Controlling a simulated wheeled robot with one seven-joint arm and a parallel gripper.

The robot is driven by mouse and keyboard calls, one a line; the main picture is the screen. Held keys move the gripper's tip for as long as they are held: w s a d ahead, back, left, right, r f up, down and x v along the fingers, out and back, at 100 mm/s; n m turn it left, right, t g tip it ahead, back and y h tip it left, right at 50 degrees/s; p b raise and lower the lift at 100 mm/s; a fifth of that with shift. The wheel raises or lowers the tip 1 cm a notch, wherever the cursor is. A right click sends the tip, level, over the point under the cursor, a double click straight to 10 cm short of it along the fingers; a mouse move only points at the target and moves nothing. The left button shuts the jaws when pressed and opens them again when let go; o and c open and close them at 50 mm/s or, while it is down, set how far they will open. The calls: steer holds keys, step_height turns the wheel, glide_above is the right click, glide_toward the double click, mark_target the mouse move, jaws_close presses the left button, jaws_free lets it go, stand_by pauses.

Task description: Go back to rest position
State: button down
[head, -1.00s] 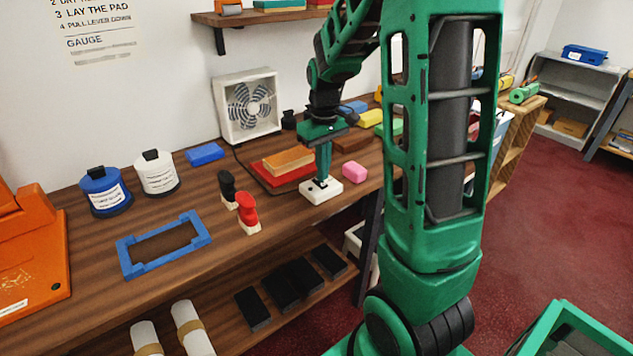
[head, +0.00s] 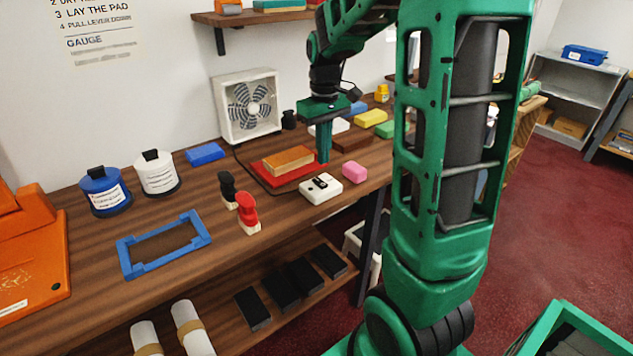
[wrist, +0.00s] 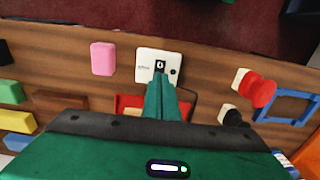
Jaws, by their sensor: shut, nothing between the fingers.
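My gripper (head: 324,160) is shut and empty. It points down above the counter, just behind a small white box with a black switch (head: 321,187), and is apart from it. In the wrist view my gripper's closed fingers (wrist: 163,88) overlap the near edge of the white box (wrist: 147,66) in the picture. A red tray-like piece with an orange block (head: 288,160) on it lies left of my gripper. A pink block (head: 354,171) lies right of the white box.
A black stamp (head: 227,188), a red stamp (head: 247,212) and a blue frame (head: 164,268) stand left on the counter. A white fan (head: 247,106) is behind. Several coloured blocks, including a yellow one (head: 370,118), lie at the right. The air above the counter's front is free.

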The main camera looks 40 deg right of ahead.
steer(key=shift+s, duration=0.1)
stand_by(0.3)
steer(key=s+a+m, duration=0.2)
steer(key=s+m, duration=0.1)
steer(key=s, duration=0.9)
steer(key=s+a+m, duration=0.2)
steer(key=s+m, duration=0.1)
steer(key=s, duration=1)
steer(key=shift+s+f+m, duration=0.3)
steer(key=shift+f, duration=0.1)
steer(key=w+d+r+m, duration=0.1)
steer(key=w+r+m, duration=0.1)
steer(key=w, duration=0.7)
steer(key=w+d+r+m, duration=0.1)
steer(key=w+r+m, duration=0.2)
steer(key=w, duration=0.7)
steer(key=w+d+r+m, duration=0.2)
steer(key=w+m, duration=0.4)
steer(key=w, duration=0.3)
steer(key=shift+w+r, duration=0.3)
steer(key=shift+r, duration=0.2)
steer(key=shift+s, duration=0.15)
